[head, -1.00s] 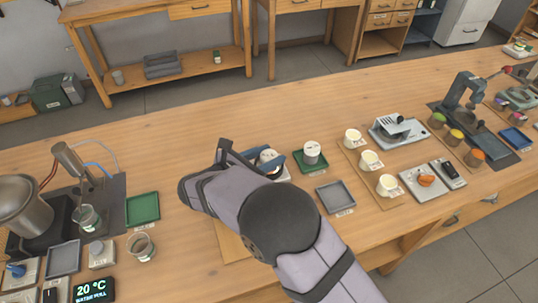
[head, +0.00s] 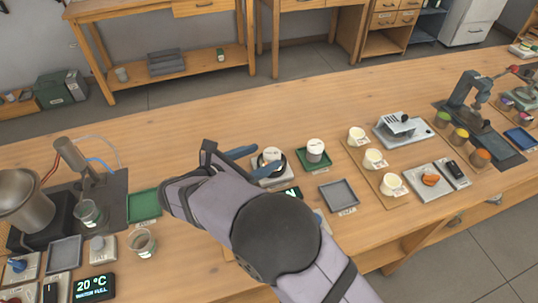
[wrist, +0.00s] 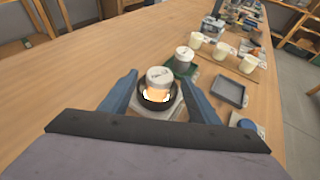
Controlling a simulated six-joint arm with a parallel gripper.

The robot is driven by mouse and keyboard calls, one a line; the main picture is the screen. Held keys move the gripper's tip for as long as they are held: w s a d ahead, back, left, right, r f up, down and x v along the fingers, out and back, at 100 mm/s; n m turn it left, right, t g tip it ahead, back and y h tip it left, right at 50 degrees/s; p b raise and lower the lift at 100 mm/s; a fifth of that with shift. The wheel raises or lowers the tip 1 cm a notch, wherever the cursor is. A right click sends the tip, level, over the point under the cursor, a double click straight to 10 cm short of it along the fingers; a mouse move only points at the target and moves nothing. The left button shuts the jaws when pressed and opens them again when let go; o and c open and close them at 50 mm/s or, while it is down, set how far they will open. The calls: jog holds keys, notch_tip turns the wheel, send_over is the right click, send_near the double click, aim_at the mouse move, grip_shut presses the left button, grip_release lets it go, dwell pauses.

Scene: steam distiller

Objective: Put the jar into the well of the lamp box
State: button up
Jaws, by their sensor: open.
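A jar with a white lid (head: 271,154) stands upright inside the dark round ring of the lamp box (head: 262,179). In the wrist view the jar (wrist: 159,76) is ringed by the dark rim of the well (wrist: 146,101), and an orange glow shows at its lower part. My gripper (wrist: 158,92) is open, with one blue finger on each side of the picture and the jar beyond and between them. The fingers look apart from the jar. In the head view my arm hides part of the lamp box, and one blue finger shows left of the jar.
A second white-lidded jar (head: 316,146) stands on a green tray (head: 327,163) just right of the lamp box. An empty grey tray (head: 338,196) lies nearer the front. White cups (head: 373,159) stand farther right. Bare table lies behind the lamp box.

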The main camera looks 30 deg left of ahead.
jog(key=v, duration=0.7)
jog(key=shift+b, duration=0.35)
jog(key=w+d+m+g+h+p, duration=0.1)
jog(key=w+d+m+g+p, duration=0.4)
jog(key=d, duration=0.8)
jog(key=w+d+m+g+h, duration=0.15)
jog(key=d+m+g, duration=0.4)
jog(key=d, duration=0.75)
jog(key=s+d+m+g+y+p, duration=0.1)
jog(key=s+d+m+y+p, duration=0.2)
jog(key=s+d+m, duration=0.3)
jog(key=s+d+r+m+g+y+p, duration=0.1)
jog(key=s+d+m+y+p, duration=0.2)
jog(key=s+d+m, duration=0.3)
jog(key=d+m, duration=0.4)
jog(key=m, duration=0.6)
jog(key=shift+s+d, duration=0.2)
jog(key=shift+s, duration=0.2)
jog(key=shift+g, duration=0.25)
